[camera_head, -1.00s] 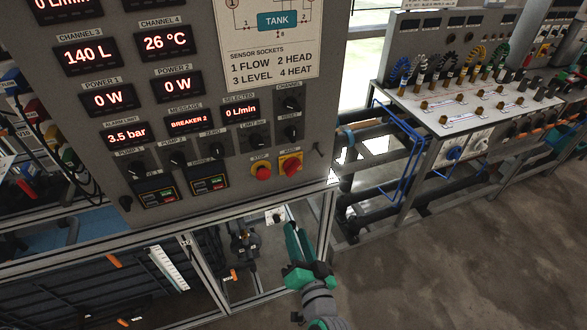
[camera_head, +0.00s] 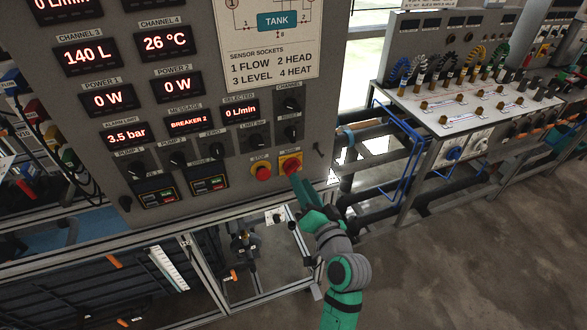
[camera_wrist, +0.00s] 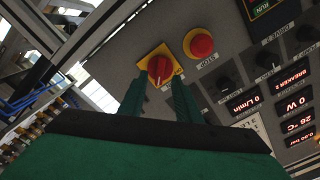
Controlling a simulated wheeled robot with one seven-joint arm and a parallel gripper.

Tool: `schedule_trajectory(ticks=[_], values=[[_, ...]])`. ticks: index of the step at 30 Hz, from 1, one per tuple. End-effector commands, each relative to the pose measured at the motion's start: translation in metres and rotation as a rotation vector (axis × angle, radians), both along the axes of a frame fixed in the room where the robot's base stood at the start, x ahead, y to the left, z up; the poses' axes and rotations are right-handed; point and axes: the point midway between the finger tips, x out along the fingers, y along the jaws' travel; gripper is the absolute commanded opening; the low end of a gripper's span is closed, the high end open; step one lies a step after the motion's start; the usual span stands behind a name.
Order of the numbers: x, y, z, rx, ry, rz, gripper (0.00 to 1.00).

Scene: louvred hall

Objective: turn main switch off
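The main switch (camera_head: 291,166) is a red rotary knob on a yellow square plate at the lower right of the grey panel. In the wrist view the main switch (camera_wrist: 160,69) lies ahead of my gripper, between its fingers' lines and near their tips. My gripper (camera_head: 297,176) reaches up to the switch from below right. In the wrist view my gripper (camera_wrist: 158,88) has its two green fingers apart, with a gap between them. I cannot tell whether the fingertips touch the knob. The fingers hide part of the switch's lower edge in the head view.
A red stop button (camera_head: 263,172) on a yellow plate sits just left of the switch; it also shows in the wrist view (camera_wrist: 201,45). Small black knobs (camera_head: 290,133) are above. A metal frame (camera_head: 190,235) runs below the panel. A second bench (camera_head: 450,105) stands at right.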

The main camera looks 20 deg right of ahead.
Motion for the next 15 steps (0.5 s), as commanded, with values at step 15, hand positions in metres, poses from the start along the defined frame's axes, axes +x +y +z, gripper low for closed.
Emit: schedule_trajectory(ticks=[15], values=[[0.049, 0.002, 0.000, 0.000, 0.001, 0.001, 0.30]])
